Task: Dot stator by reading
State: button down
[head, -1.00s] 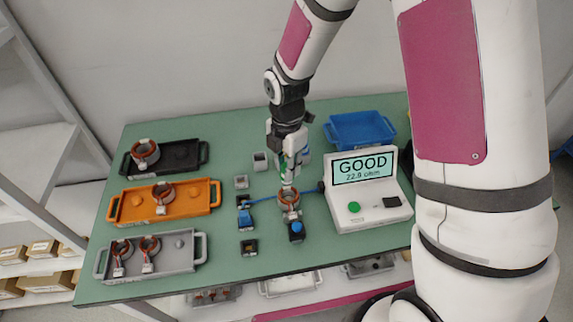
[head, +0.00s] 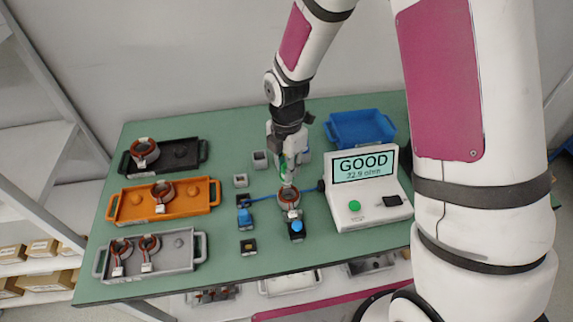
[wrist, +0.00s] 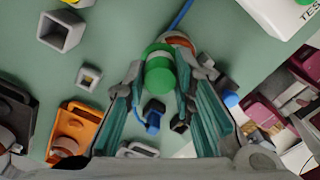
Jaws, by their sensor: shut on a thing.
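The tester (head: 363,213) stands at the right of the green table, and its display (head: 362,166) reads GOOD with a small ohm value below. A stator (head: 289,196) with a copper-coloured ring sits to the left of the tester. It also shows partly in the wrist view (wrist: 182,40). My gripper (head: 287,176) is directly above this stator, pointing down. It is shut on a green marker (wrist: 159,70), which is upright in the head view. Whether the marker's tip touches the stator cannot be told. A blue marker (head: 245,217) stands in a holder to the left.
Black (head: 190,165), orange (head: 193,204) and grey (head: 170,262) trays holding stators line the left. A blue tray (head: 350,131) is at the back right. Small holders (head: 248,247) stand mid-table. A blue-topped part (head: 297,228) sits just in front of the stator.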

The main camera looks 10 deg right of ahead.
jog(key=shift+f, duration=0.25)
jog(key=shift+r+p, duration=1.15)
jog(key=shift+r, duration=1.9)
